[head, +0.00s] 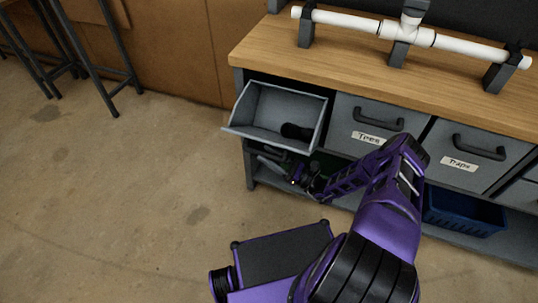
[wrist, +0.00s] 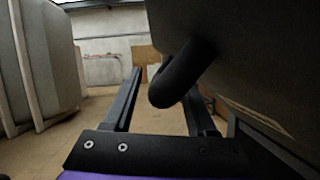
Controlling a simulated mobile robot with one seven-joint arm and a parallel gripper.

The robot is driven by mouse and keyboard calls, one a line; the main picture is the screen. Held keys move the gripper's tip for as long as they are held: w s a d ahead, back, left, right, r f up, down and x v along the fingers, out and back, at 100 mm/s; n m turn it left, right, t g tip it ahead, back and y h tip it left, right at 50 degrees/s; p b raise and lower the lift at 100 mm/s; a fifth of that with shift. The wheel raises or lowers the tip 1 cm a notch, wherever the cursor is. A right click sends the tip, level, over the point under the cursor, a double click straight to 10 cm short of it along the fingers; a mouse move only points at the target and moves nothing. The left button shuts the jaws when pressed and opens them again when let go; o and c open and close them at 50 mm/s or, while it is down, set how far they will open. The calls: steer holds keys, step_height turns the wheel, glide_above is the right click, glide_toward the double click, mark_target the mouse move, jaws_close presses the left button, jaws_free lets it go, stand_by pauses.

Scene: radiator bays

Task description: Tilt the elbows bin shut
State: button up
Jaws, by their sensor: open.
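The tilted-out grey bin (head: 254,124) at the left end of the bench is open; its front leans outward and its label is hidden from the head view. A dark object (head: 296,131) lies inside it. My gripper (head: 270,158) is low, under the leaning front of this bin. In the wrist view the bin's front (wrist: 265,60) fills the right side. Its black handle (wrist: 180,75) shows between my two spread fingers, and nothing is clamped. I cannot tell whether the fingers touch the handle.
Shut bins labelled Tees (head: 366,137) and Traps (head: 463,163) stand to the right. A white pipe (head: 450,43) rests in holders on the wooden bench top (head: 270,50). A blue crate (head: 462,212) sits on the low shelf. The floor (head: 110,200) at left is clear, with stool legs behind.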

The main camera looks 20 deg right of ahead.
jaws_close()
stand_by(1.4)
